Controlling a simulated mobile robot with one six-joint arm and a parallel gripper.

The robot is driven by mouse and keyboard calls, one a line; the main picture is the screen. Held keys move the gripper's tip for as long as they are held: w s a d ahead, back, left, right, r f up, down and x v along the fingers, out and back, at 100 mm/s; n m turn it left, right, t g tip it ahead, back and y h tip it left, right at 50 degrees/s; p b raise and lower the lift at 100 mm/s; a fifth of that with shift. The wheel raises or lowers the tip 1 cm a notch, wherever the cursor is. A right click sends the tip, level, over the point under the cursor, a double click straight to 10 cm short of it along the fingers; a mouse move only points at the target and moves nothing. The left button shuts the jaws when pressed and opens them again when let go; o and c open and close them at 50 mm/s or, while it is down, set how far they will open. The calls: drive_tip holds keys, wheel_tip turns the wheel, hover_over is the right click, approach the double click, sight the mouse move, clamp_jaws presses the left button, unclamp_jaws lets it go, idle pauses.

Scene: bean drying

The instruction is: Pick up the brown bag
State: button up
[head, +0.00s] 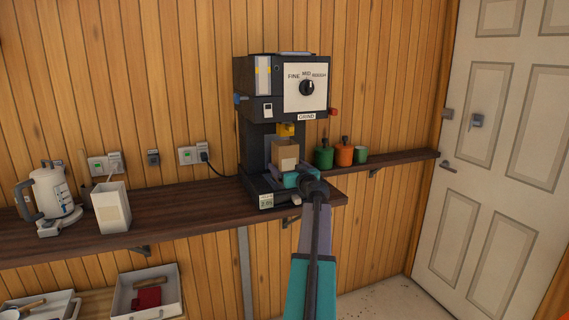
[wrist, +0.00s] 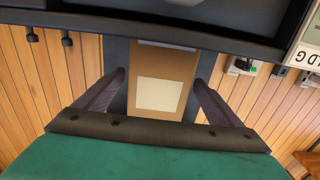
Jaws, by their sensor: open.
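The brown bag (head: 285,155) stands upright in the dark coffee grinder (head: 252,135), below its yellow spout (head: 285,129). It has a pale label on its front. My gripper (head: 287,176) is in front of the lower part of the bag, which it partly hides. In the wrist view the bag (wrist: 163,80) is between the two fingers of my gripper (wrist: 160,90), with a visible gap on each side. The fingers are open and do not appear to touch the bag.
The grinder stands on a dark wooden shelf (head: 150,228). A white kettle (head: 52,195) and a white container (head: 111,207) are to the left. Green and orange canisters (head: 344,152) stand on a narrow ledge to the right. A white door (head: 490,150) is at far right.

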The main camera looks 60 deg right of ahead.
drive_tip(key=shift+p+x, duration=0.7)
drive_tip(key=shift+x, duration=1.05)
drive_tip(key=shift+r, duration=0.1)
drive_tip(key=c, duration=1.2)
drive_tip(key=shift+c, duration=0.2)
drive_tip(key=shift+r+b, duration=0.45)
drive_tip(key=shift+r, duration=0.15)
drive_tip(key=b+v, duration=0.5)
drive_tip(key=v, duration=1.3)
drive_tip(key=shift+b, duration=0.4)
drive_tip(key=shift+r, duration=0.15)
